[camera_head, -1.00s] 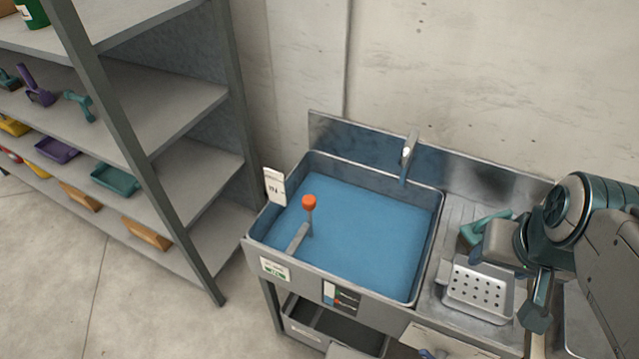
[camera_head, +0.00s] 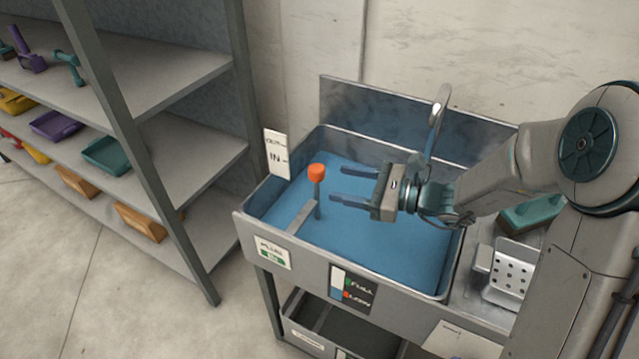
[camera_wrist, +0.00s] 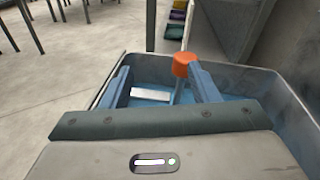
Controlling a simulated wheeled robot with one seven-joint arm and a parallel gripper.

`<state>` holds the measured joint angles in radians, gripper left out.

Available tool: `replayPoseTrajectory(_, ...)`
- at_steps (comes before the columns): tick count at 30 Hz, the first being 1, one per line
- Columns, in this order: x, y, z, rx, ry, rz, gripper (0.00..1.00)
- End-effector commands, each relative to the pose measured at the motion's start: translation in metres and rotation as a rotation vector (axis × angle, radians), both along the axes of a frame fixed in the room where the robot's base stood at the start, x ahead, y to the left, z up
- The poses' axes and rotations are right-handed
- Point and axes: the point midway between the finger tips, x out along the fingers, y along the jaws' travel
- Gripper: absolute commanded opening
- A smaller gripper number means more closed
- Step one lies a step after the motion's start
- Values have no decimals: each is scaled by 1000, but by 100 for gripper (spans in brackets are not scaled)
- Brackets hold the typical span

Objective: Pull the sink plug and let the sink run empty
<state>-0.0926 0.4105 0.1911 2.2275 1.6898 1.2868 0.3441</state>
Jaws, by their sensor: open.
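The sink (camera_head: 431,292) is a metal basin holding blue water (camera_head: 372,241). The plug handle (camera_head: 316,172) has an orange knob on a thin grey upright stem that goes down into the water at the left of the basin. My gripper (camera_head: 338,190) is open and empty above the water, its two fingers pointing left at the stem, with a small gap to it in the head view. In the wrist view the orange knob (camera_wrist: 184,64) shows near the right finger, and the stem appears between the fingers. The plug under the water is hidden.
A tap (camera_head: 436,120) rises at the back of the sink, behind my arm. An IN/OUT sign (camera_head: 277,154) stands at the left rim, near a grey bar over the water. A perforated tray (camera_head: 510,275) lies on the right drainboard. A shelf rack (camera_head: 180,75) stands left.

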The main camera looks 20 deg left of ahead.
Motion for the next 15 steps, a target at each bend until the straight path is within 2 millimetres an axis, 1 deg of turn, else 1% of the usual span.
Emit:
replayPoseTrajectory(1, 9, 5, -17, 37, 52, -34, 55)
replayPoseTrajectory(3, 19, 9, -24, 76, 99, -74, 55)
replayPoseTrajectory(8, 31, 17, -30, 121, 150, -118, 55)
replayPoseTrajectory(11, 33, 28, -29, 123, 154, -121, 55)
replayPoseTrajectory(15, 34, 51, -29, 122, 153, -119, 55)
